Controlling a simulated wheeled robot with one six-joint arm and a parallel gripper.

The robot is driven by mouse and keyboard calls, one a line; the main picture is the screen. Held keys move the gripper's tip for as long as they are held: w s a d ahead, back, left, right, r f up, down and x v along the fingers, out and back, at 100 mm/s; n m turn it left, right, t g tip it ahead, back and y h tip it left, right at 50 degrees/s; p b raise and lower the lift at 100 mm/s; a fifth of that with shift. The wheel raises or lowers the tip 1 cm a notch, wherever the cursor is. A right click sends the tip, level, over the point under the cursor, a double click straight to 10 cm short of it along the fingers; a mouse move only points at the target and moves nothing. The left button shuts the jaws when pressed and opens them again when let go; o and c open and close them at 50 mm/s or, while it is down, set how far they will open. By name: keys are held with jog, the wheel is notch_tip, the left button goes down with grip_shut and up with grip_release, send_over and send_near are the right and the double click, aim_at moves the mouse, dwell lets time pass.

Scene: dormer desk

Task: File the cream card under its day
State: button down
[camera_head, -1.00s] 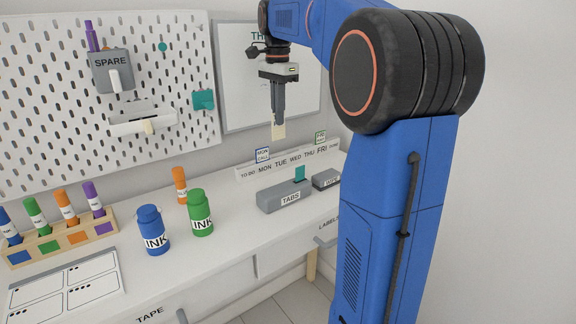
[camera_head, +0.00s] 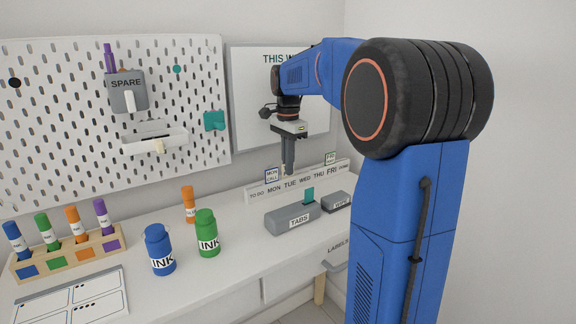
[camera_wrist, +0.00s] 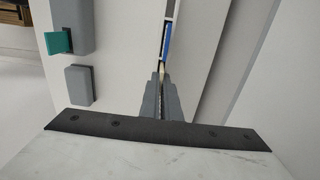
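My gripper (camera_head: 288,173) points down at the labelled day rail (camera_head: 258,194), its tips just above the rail near TUE. It is shut on the cream card, of which only a small cream sliver (camera_wrist: 162,69) shows at the fingertips in the wrist view; the fingers hide most of it. I cannot tell whether the card touches the rail's slot. The rail reads TO DO, MON, TUE, WED, THU, FRI, DONE. A blue-edged MON card (camera_head: 272,176) stands at MON and a green-edged FRI card (camera_head: 331,158) at FRI.
A grey TABS box (camera_head: 291,219) with a teal tab (camera_head: 309,195) and a smaller grey box (camera_head: 336,202) stand in front of the rail. Green (camera_head: 207,234) and blue (camera_head: 160,250) ink bottles and an orange tube (camera_head: 189,205) stand left. A whiteboard (camera_head: 250,90) is behind.

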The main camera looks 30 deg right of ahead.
jog(key=shift+f, duration=0.15)
jog(key=c, duration=2)
grip_release()
notch_tip(320, 180, up, 12)
